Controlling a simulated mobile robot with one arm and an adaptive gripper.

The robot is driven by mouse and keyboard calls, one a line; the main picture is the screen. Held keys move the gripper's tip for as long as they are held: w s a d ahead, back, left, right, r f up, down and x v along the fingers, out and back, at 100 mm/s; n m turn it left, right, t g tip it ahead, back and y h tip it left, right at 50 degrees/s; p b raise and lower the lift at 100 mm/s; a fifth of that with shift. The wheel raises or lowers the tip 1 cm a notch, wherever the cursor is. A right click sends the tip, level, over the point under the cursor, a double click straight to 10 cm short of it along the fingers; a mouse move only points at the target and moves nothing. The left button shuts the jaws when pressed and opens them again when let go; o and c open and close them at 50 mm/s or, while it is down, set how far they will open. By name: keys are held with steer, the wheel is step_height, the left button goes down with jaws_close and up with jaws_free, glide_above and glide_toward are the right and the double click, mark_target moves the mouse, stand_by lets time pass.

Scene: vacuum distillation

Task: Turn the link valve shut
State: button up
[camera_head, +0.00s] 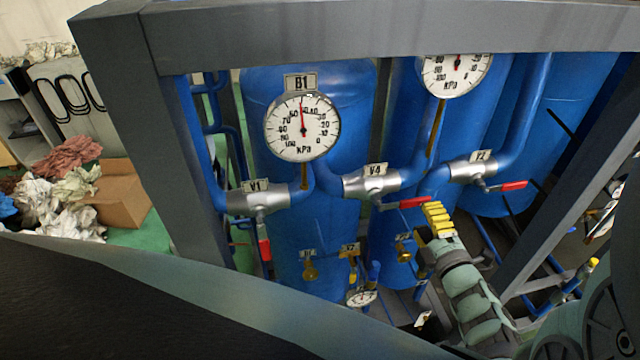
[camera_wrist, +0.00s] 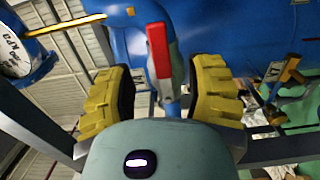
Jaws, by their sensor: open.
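The valve V4 (camera_head: 372,182) sits in the blue pipe linking the two tanks. Its red handle (camera_head: 408,203) points to the right, along the pipe. My gripper (camera_head: 438,218), with yellow ridged fingers, is just right of and below this handle. In the wrist view my gripper (camera_wrist: 162,92) is open, with one finger on each side. A red lever (camera_wrist: 158,50) lies ahead between the fingers, apart from both; it appears to be the V4 handle. The grey stem below the lever is partly hidden by my gripper's body.
Valve V1 (camera_head: 250,200) at left has its red handle hanging down; valve V2 (camera_head: 474,168) at right has its handle pointing right. Gauge B1 (camera_head: 302,127) stands above. The grey frame (camera_head: 350,28) crosses the top. Small brass valves (camera_head: 310,268) sit lower down.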

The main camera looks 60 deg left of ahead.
mark_target(417, 204)
steer(key=x, duration=0.7)
steer(key=shift+a, duration=0.2)
jaws_close()
stand_by(0.4)
steer(key=shift+w, duration=0.1)
